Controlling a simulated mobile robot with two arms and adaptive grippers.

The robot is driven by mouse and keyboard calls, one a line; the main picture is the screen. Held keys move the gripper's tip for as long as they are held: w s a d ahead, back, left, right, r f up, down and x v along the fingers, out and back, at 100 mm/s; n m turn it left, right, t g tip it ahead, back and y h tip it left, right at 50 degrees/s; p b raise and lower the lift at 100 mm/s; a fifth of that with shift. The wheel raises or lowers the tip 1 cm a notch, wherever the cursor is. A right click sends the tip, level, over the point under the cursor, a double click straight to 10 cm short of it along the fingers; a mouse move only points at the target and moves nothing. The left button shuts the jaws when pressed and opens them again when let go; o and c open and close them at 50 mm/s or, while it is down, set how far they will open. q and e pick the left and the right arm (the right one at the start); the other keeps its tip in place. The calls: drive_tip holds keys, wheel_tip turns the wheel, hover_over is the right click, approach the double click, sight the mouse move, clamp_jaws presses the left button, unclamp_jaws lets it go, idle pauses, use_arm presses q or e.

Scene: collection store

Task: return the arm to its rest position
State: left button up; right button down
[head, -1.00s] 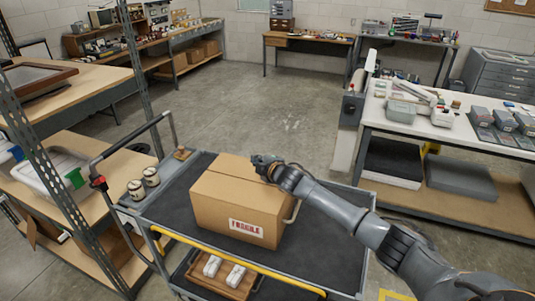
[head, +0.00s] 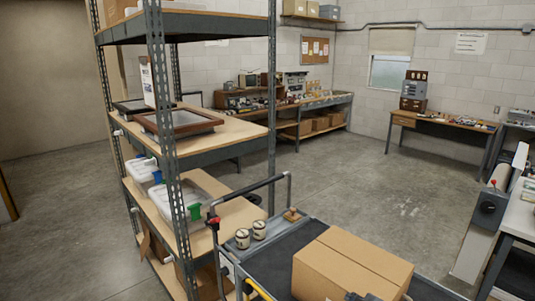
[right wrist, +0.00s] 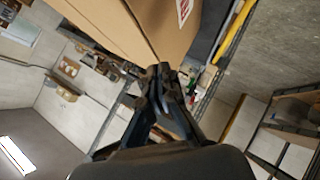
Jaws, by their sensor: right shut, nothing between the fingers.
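My right gripper (right wrist: 163,78) is shut and empty in the right wrist view, its fingertips together close to the cardboard box (right wrist: 140,25). I cannot tell whether it touches the box. In the head view only a small dark part of my right gripper (head: 360,297) shows at the bottom edge, in front of the box (head: 352,262). The closed box sits on the dark top of the cart (head: 270,268). The rest of my right arm is out of the head view. My left gripper is not in view.
Two small tins (head: 250,235) stand on the cart's left end by its handle. A metal shelf rack (head: 165,130) with framed pieces and plastic tubs stands close on the left. A workbench (head: 520,215) is at the right edge. The floor (head: 385,205) behind the cart is clear.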

drive_tip(key=s+a+f+m+g, duration=0.2)
drive_tip(key=s+a+f, duration=0.1)
drive_tip(key=s, duration=0.5)
drive_tip(key=s+a+f+m+g, duration=0.1)
drive_tip(key=s+a+f+m, duration=0.15)
drive_tip(key=s, duration=0.55)
drive_tip(key=s+d+m+g+h, duration=0.15)
drive_tip(key=s+m+g, duration=0.4)
drive_tip(key=s, duration=1.45)
wheel_tip(320, 180, down, 34)
drive_tip(key=s+b, duration=0.2)
drive_tip(key=b, duration=0.5)
drive_tip(key=s+d+f+g+b, duration=0.1)
drive_tip(key=s+f+b, duration=0.1)
drive_tip(key=s+f, duration=0.6)
drive_tip(key=s+d+f+b, duration=0.2)
drive_tip(key=s+f, duration=0.6)
drive_tip(key=f, duration=0.4)
drive_tip(key=shift+d+n+g+b, duration=0.25)
drive_tip(key=shift+n+g+b, duration=0.05)
drive_tip(key=shift+g+b, duration=0.1)
